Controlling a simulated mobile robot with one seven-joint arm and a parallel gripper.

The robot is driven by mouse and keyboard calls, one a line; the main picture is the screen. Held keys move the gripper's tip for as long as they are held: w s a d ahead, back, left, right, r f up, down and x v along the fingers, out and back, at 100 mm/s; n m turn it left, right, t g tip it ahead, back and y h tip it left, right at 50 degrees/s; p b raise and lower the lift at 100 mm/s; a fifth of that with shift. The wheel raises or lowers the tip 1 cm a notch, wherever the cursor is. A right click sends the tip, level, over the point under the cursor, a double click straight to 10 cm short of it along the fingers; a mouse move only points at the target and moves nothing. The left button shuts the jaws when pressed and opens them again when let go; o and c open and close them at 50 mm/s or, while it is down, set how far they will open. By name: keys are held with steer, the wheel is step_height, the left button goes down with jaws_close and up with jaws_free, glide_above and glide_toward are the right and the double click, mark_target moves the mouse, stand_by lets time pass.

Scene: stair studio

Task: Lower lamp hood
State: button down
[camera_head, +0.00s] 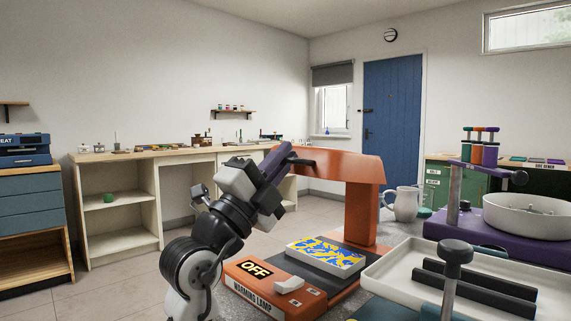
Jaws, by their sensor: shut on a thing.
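The warming lamp is orange, with its hood (345,165) level at the top of an orange post (361,215). The hood is well above the dark bed, where a blue and yellow patterned piece (327,256) lies. The lamp's base (262,285) has a display reading OFF and a pale switch (289,285). My gripper (288,158) is at the hood's left end, shut on the dark hood handle (303,162). My arm hides part of the grip, so the finger contact is only partly seen.
A white mug (403,204) stands behind the lamp at right. A white tray (390,272) with dark bars and a purple stand (450,226) with a white bowl (530,215) crowd the right side. Open floor (120,290) lies to the left.

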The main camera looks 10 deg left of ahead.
steer(key=shift+f+b, duration=1.05)
steer(key=shift+f, duration=0.4)
steer(key=c, duration=1.6)
jaws_free()
steer(key=shift+c, duration=0.2)
steer(key=v, duration=1.4)
steer(key=shift+r+b, duration=0.15)
steer(key=shift+b, duration=0.3)
steer(key=shift+a, duration=0.1)
